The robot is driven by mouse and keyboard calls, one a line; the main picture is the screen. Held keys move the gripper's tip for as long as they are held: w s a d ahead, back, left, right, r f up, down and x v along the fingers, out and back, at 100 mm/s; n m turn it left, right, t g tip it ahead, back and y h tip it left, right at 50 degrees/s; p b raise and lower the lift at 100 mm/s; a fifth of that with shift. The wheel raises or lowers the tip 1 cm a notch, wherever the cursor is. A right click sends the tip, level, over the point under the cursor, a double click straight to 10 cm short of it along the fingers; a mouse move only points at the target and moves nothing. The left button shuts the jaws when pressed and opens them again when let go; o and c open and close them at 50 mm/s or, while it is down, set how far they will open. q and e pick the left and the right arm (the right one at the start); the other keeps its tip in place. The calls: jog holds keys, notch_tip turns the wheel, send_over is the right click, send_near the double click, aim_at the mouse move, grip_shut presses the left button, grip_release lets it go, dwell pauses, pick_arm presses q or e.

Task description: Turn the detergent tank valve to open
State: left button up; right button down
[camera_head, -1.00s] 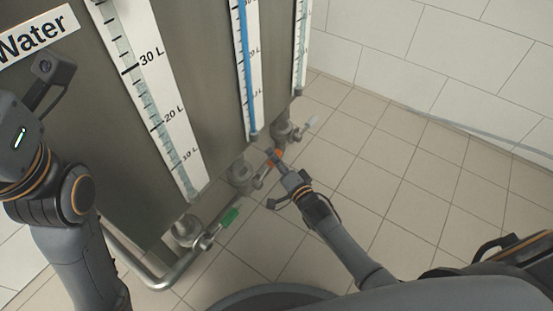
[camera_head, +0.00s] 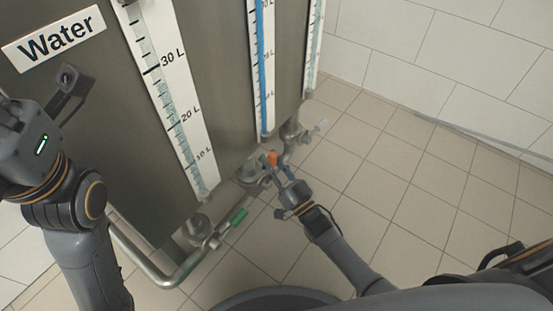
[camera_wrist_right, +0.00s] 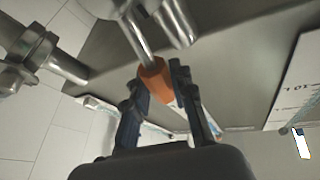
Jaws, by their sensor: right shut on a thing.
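The middle tank's valve has an orange handle (camera_head: 272,159). It also shows in the right wrist view (camera_wrist_right: 153,80), at the end of a metal lever. My right gripper (camera_head: 273,163) is shut on this orange handle, with one finger on each side, as the right wrist view (camera_wrist_right: 160,84) shows. The valve body (camera_head: 249,173) sits on the pipe below a gauge with a blue column (camera_head: 262,90). No label on this tank is readable.
A tank labelled Water (camera_head: 54,39) stands at the left, with a green-handled valve (camera_head: 238,217). A white-handled valve (camera_head: 321,126) is just behind the orange one. A metal pipe (camera_head: 165,280) runs along the front. The tiled floor (camera_head: 400,190) at the right is clear.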

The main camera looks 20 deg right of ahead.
jog(key=shift+s+a+r+n+y+b, duration=0.1)
jog(key=shift+s+a+n+y, duration=0.25)
jog(key=shift+n, duration=0.4)
jog(key=shift+s+a+f+n+y+b, duration=0.1)
jog(key=shift+s+a+n+y, duration=0.15)
jog(key=shift+n+y, duration=0.4)
jog(key=shift+s+a+r+n+y+b, duration=0.1)
jog(key=shift+s+a+n+y, duration=0.25)
jog(key=shift+n, duration=0.55)
jog(key=shift+a, duration=0.1)
jog(key=c, duration=1.1)
grip_release()
jog(key=v, duration=1.2)
jog(key=shift+r, duration=0.2)
